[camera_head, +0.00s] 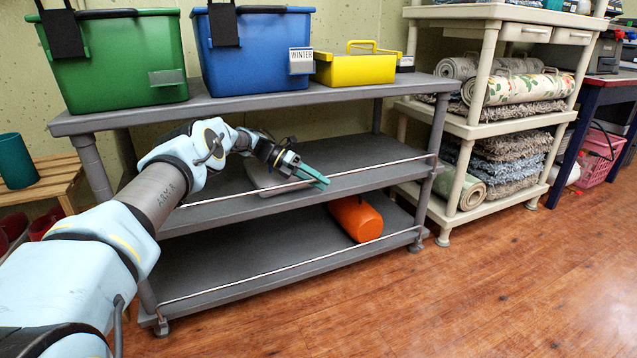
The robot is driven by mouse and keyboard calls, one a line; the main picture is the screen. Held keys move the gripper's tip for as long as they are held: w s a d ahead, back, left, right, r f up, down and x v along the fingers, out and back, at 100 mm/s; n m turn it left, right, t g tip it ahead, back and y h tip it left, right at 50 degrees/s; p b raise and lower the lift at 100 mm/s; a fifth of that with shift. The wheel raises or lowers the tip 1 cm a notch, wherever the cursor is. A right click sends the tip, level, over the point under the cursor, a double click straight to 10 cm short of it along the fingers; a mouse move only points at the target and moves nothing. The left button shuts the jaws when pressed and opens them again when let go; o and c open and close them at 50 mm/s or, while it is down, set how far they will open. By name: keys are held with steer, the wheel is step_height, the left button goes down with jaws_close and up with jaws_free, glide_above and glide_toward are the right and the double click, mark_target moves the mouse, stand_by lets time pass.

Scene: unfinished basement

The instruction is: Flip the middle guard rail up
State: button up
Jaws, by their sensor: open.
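The middle guard rail (385,167) is a thin pale metal bar along the front edge of the grey rack's middle shelf (350,155). Its right end meets a small bracket at the right front post. Its left part runs behind my arm. My gripper (322,178) has teal fingers and is open at the middle shelf's front edge, by the middle of the rail. The fingers overlap the rail in the picture; I cannot tell whether they touch it. A similar lower rail (290,267) runs along the bottom shelf's front edge.
A flat grey item (262,180) lies on the middle shelf behind my gripper. An orange canister (356,219) lies on the bottom shelf. Green (120,65), blue (255,55) and yellow (355,68) bins stand on top. A beige rack (445,185) stands right. The front floor is clear.

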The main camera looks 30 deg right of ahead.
steer(key=v, duration=0.5)
steer(key=shift+w+a, duration=0.15)
steer(key=shift+w, duration=0.1)
steer(key=shift+b+v, duration=0.35)
steer(key=shift+v, duration=0.65)
steer(key=shift+r, duration=0.1)
